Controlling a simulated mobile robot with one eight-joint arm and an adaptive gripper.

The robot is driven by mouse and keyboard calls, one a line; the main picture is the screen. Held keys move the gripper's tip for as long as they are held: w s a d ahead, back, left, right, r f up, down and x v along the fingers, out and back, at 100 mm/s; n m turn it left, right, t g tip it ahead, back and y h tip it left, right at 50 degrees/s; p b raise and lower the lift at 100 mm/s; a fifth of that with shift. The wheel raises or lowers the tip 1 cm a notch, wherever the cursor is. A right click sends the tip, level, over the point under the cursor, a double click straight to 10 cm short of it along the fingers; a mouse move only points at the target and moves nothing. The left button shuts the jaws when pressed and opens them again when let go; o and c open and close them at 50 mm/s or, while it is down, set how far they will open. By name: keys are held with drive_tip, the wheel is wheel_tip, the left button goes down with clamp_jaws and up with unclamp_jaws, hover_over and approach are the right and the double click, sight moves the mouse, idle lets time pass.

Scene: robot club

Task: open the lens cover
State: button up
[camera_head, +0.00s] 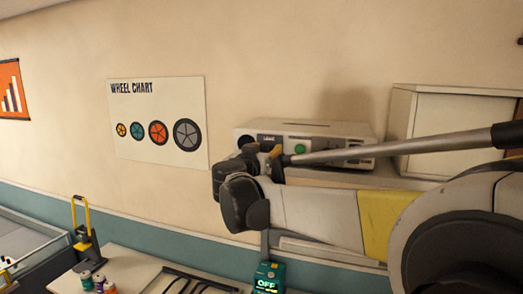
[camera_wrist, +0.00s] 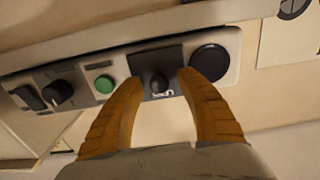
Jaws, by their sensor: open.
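A white box-shaped device (camera_head: 345,130) stands against the wall in the head view, its front partly hidden by my arm. In the wrist view its front panel is upside down. It shows a dark square plate with a small dark knob (camera_wrist: 158,84) and lettering that seems to read LENS. A round black disc (camera_wrist: 209,62), perhaps the lens cover, sits just right of that plate. My gripper (camera_wrist: 160,78) is open, with its two orange fingers on either side of the knob in the picture. I cannot tell whether they touch it. My gripper also shows at the device's front in the head view (camera_head: 270,158).
A green button (camera_wrist: 104,84) and another dark knob (camera_wrist: 58,91) are left of the plate in the wrist view. A pale cabinet (camera_head: 462,125) stands right of the device. A green device reading OFF (camera_head: 268,277) and a table with jars (camera_head: 98,282) are below.

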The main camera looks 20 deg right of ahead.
drive_tip(key=v, duration=1.2)
drive_tip(key=shift+d, duration=0.1)
drive_tip(key=s+d+f+n+g+y+b, duration=0.15)
drive_tip(key=s+f+b, duration=0.35)
drive_tip(key=f, duration=0.6)
drive_tip(key=s+d+f+g+y+b, duration=0.1)
drive_tip(key=s+d+f+g+b, duration=0.15)
drive_tip(key=f+b, duration=0.65)
drive_tip(key=s+d+f+n+g+y+b, duration=0.1)
drive_tip(key=s+d+f+b, duration=0.3)
drive_tip(key=f, duration=0.8)
drive_tip(key=s+a+f+n+y+b, duration=0.1)
drive_tip(key=s+f+b, duration=0.4)
drive_tip(key=f, duration=0.6)
drive_tip(key=s+a+f+n+g+y+b, duration=0.1)
drive_tip(key=s+a+f+n+y+b, duration=0.1)
drive_tip(key=f+b, duration=0.7)
drive_tip(key=s+a+f+n+g+y+b, duration=0.1)
drive_tip(key=s+a+f+y+b, duration=0.3)
drive_tip(key=f, duration=0.9)
drive_tip(key=s+b, duration=0.3)
drive_tip(key=s, duration=0.2)
drive_tip(key=shift+a+f+n, duration=0.25)
drive_tip(key=shift+f+n, duration=0.05)
drive_tip(key=shift+n, duration=0.05)
